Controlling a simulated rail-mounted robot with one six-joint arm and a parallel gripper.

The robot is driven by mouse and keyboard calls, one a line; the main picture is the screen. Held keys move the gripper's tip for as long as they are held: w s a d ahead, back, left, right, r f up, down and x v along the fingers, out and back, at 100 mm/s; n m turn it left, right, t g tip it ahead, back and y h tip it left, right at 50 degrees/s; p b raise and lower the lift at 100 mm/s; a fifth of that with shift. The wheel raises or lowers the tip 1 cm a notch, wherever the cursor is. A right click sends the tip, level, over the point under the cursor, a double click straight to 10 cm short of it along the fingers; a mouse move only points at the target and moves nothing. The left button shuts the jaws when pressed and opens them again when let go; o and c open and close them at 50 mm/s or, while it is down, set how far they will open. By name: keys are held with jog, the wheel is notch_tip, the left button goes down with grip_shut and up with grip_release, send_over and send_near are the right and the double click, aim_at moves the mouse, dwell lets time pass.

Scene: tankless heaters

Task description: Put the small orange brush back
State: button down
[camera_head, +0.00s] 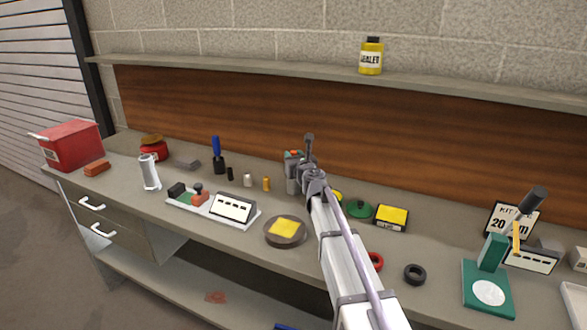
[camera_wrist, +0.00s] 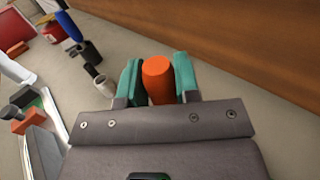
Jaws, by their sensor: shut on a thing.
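The small orange brush shows in the wrist view as a plain orange cylinder (camera_wrist: 158,82) between the two teal finger pads. My gripper (camera_wrist: 158,72) is shut on it. Only the orange end shows; its lower part and any bristles are hidden. In the head view my gripper (camera_head: 293,162) is over the back half of the bench, with a bit of orange (camera_head: 293,153) at its top. A blue-handled brush (camera_head: 216,146) stands upright in a dark holder (camera_head: 219,166) to the left; this holder also shows in the wrist view (camera_wrist: 88,52).
Small black, white and orange-yellow pieces (camera_head: 266,184) stand left of my gripper. A white tray (camera_head: 195,208), a round dish (camera_head: 285,232) and a yellow-topped box (camera_head: 391,217) are nearby. The wooden back panel (camera_head: 240,120) rises behind; a shelf (camera_head: 300,75) runs above.

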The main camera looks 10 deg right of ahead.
jog(key=shift+r, duration=0.1)
jog(key=c, duration=0.8)
grip_release()
jog(key=shift+c, duration=0.2)
jog(key=shift+s+r+p, duration=0.1)
jog(key=shift+s+p, duration=0.05)
jog(key=shift+p, duration=0.2)
jog(key=s+d, duration=0.2)
jog(key=s, duration=0.9)
jog(key=shift+s, duration=0.3)
